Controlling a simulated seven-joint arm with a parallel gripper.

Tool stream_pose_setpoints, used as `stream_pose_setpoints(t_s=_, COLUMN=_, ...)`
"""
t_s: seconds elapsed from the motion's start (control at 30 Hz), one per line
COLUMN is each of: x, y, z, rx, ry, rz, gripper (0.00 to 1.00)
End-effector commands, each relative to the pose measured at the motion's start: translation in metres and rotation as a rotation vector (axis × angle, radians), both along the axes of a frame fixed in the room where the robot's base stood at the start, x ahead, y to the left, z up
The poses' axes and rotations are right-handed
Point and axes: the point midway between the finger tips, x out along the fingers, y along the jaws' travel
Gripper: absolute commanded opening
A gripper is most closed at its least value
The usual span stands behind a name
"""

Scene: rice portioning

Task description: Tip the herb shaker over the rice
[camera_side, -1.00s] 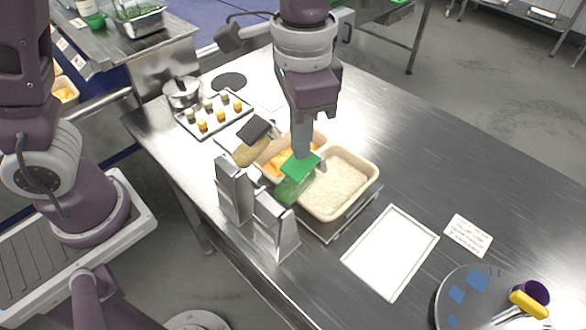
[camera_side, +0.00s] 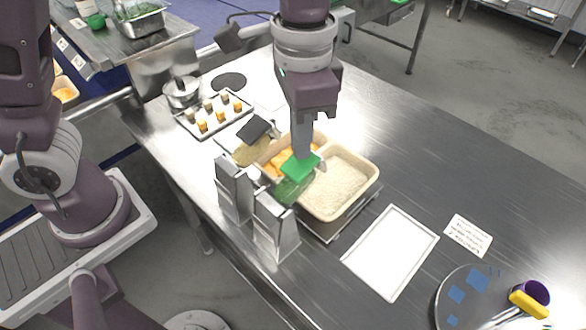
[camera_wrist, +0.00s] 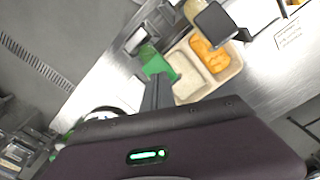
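The herb shaker (camera_side: 291,190) has a green cap and a clear body with green herbs inside. My gripper (camera_side: 309,160) is shut on it near the green cap. The shaker is tilted, cap towards the upper right, at the left edge of the rice. The white rice (camera_side: 338,187) fills the right compartment of a beige tray (camera_side: 371,180). In the wrist view the green of the shaker (camera_wrist: 157,64) shows beyond my fingers, beside the rice (camera_wrist: 186,76). Its lower end is partly hidden there. I cannot tell whether herbs fall.
Orange food (camera_side: 283,158) fills the tray's other compartment. Two metal holders (camera_side: 275,226) stand close in front of the shaker.

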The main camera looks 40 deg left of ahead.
Motion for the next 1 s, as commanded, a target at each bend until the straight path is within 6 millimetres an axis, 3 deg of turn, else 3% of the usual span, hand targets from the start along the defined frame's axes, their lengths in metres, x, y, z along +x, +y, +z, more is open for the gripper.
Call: stream_pose_setpoints(t_s=1.0, x=0.006, y=0.000, z=-0.029, rx=0.001, ry=0.003, rz=0.000, gripper=0.00)
